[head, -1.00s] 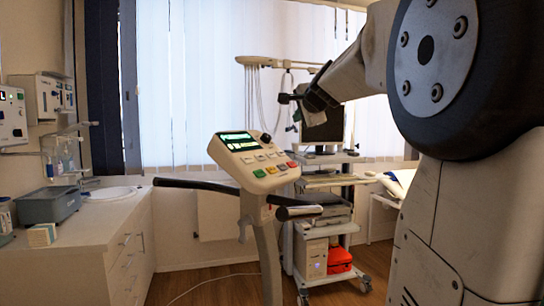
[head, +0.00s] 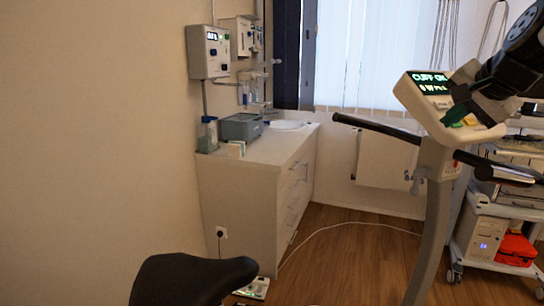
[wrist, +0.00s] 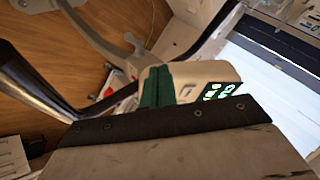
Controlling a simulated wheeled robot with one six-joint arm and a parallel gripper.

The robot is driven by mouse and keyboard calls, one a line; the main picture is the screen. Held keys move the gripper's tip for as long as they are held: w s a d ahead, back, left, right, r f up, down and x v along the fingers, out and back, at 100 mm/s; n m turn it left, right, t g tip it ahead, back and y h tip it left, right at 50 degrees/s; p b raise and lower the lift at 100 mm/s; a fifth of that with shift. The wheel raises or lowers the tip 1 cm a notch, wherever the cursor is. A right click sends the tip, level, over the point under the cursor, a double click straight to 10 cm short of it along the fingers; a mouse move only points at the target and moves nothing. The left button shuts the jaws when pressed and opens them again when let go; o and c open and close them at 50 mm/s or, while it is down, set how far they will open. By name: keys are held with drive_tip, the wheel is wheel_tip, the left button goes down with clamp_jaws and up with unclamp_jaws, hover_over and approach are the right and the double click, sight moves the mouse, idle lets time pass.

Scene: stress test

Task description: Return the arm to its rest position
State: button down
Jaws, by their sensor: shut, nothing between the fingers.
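My arm enters the head view from the right edge, and its dark wrist hangs in front of the exercise bike's console (head: 420,90). My gripper (head: 459,113) shows small and green-tipped there, partly overlapping the console's lower panel; whether it touches cannot be told. In the wrist view the green fingers (wrist: 158,85) are together and empty, with the pale console (wrist: 215,72) and its lit screen behind them. Most of my arm is outside the head view.
The bike's handlebar (head: 375,128) and saddle (head: 185,280) stand close by. A trolley (head: 470,235) with a red bag (head: 516,250) stands at right. A cable crosses open wooden floor.

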drive_tip(key=s+a+f+n+g, duration=0.4)
drive_tip(key=s+a+f+n, duration=0.2)
drive_tip(key=s+f, duration=0.4)
drive_tip(key=s+a+f+n+g, duration=0.4)
drive_tip(key=s+a+f+n, duration=0.2)
drive_tip(key=s, duration=0.8)
wheel_tip(320, 180, down, 4)
drive_tip(key=shift+a+f+y, duration=0.2)
drive_tip(key=shift+a+y, duration=0.1)
drive_tip(key=shift+a, duration=0.75)
